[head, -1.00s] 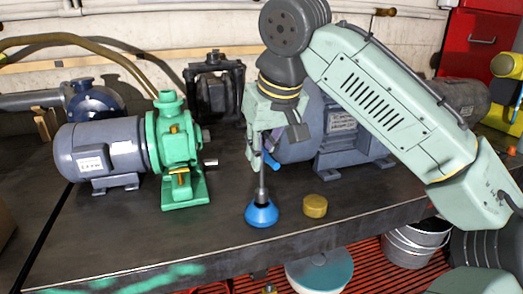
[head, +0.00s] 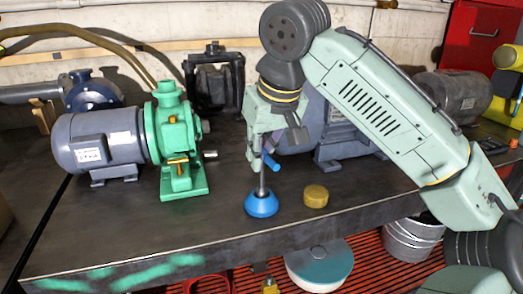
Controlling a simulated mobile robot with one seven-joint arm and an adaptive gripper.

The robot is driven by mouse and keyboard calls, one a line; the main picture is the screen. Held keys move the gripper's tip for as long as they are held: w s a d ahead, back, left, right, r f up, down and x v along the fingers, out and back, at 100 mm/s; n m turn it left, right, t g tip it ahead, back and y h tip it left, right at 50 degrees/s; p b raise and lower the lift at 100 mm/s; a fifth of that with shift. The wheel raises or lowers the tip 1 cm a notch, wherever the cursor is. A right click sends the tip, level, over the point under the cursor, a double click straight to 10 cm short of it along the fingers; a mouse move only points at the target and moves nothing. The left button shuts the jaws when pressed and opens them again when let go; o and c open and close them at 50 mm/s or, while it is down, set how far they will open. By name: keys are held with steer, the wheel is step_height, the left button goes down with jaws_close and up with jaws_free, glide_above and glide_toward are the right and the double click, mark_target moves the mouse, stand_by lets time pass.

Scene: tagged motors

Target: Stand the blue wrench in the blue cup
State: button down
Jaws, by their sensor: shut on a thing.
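My gripper (head: 264,160) is in the middle of the head view, pointing down, shut on the blue wrench (head: 271,162). The wrench's blue handle shows between and beside the fingers, and its grey shaft (head: 262,181) hangs nearly upright below. The blue cup (head: 261,205) stands on the dark bench directly under the gripper. The lower end of the shaft meets the cup's dark opening and looks to be inside it. How deep the tip sits, and whether it touches the cup's bottom, is hidden.
A brass-coloured round piece (head: 316,197) lies just right of the cup. A green pump with a grey motor (head: 97,143) stands to the left, and another grey motor (head: 343,150) is behind my gripper. The front bench edge (head: 225,246) is close. The bench between the pump and cup is clear.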

steer(key=shift+f+b, duration=0.3)
steer(key=shift+f, duration=0.25)
steer(key=c, duration=1.5)
jaws_free()
steer(key=shift+c, duration=0.2)
steer(key=shift+r, duration=0.1)
step_height(320, 180, up, 6)
steer(key=p, duration=0.6)
steer(key=v, duration=1.2)
